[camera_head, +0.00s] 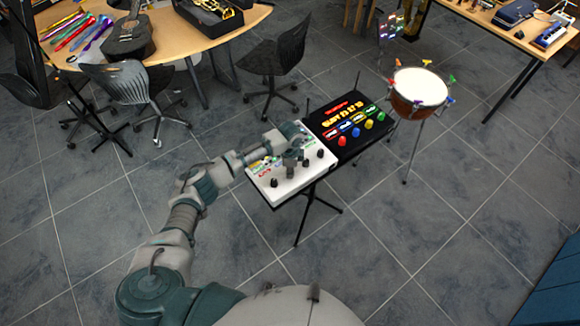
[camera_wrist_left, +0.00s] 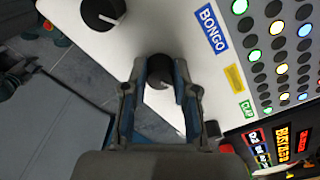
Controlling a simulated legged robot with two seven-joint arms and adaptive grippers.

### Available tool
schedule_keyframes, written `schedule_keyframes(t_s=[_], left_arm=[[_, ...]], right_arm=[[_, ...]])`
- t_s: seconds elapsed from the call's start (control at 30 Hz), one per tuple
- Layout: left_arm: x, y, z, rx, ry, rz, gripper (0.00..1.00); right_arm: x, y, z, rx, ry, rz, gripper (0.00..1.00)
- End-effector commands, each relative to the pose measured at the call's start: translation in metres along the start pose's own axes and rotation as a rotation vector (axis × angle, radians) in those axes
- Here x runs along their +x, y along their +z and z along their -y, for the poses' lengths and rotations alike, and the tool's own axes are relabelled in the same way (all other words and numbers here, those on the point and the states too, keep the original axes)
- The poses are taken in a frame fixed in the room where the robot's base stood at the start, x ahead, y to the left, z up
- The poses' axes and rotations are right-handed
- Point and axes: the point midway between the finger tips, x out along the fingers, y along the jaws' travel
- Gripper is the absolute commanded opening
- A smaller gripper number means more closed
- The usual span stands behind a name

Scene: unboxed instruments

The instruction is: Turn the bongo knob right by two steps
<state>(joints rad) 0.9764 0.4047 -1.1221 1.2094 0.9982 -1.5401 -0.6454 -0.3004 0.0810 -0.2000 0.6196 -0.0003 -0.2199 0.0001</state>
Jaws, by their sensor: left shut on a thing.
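A white panel (camera_head: 290,193) with dark knobs, coloured labels and lights stands on a stand in the middle of the head view. My left gripper (camera_head: 291,174) reaches down onto it from the left. In the left wrist view its two fingers (camera_wrist_left: 160,85) are shut on a black knob (camera_wrist_left: 158,66), one on each side. The blue BONGO label (camera_wrist_left: 212,29) is just up and right of this knob. The fingers partly hide the knob, and I cannot read its pointer. My right gripper is not in view.
Another black knob (camera_wrist_left: 103,12) is at upper left in the wrist view. A black panel (camera_head: 345,127) with coloured buttons adjoins the white one. A drum (camera_head: 419,88) stands to the right. Tables with instruments and chairs (camera_head: 272,57) are behind. The tiled floor in front is clear.

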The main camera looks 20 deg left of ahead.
Motion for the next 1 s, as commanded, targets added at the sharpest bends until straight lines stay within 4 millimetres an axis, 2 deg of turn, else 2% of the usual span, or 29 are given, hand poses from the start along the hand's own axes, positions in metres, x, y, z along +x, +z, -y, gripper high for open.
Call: schedule_keyframes(t_s=[0.2,0.5,1.0], left_arm=[[-0.003,-0.002,0.001,0.171,-0.007,-0.007,0.0],[-0.002,-0.002,0.001,0.322,-0.007,-0.006,0.0],[-0.002,-0.002,0.002,0.376,-0.008,-0.005,0.0]], right_arm=[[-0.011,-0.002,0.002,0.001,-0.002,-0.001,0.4],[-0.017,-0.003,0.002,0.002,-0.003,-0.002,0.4],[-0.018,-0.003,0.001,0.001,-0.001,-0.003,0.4]])
